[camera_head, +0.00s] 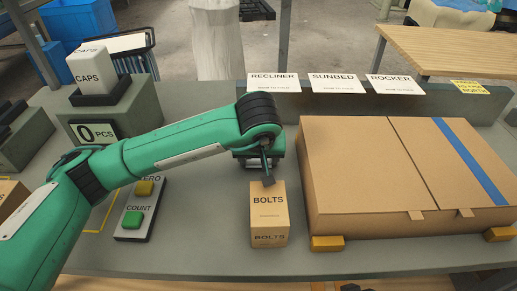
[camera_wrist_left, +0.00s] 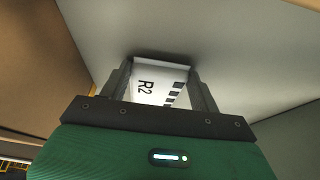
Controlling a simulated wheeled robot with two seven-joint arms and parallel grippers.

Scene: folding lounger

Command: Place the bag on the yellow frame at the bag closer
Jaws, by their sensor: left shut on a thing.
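My left gripper (camera_head: 266,168) points down just behind the small BOLTS box. In the left wrist view, its two fingers (camera_wrist_left: 160,76) are shut on a white piece marked "R2" with black bars (camera_wrist_left: 158,88); this looks like the bag. In the head view the held piece is hidden behind the wrist, gripper and BOLTS box. A thin yellow frame (camera_head: 98,226) is marked on the bench at the left, partly covered by my left arm. I cannot make out the bag closer for sure. My right gripper is not in view.
The BOLTS box (camera_head: 269,222) stands close in front of the gripper. A large carton (camera_head: 365,180) fills the right of the bench. At the left are a two-button box (camera_head: 133,222), a counter stand (camera_head: 110,112) and a CAPS box (camera_head: 91,68). Label cards (camera_head: 338,83) line the back.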

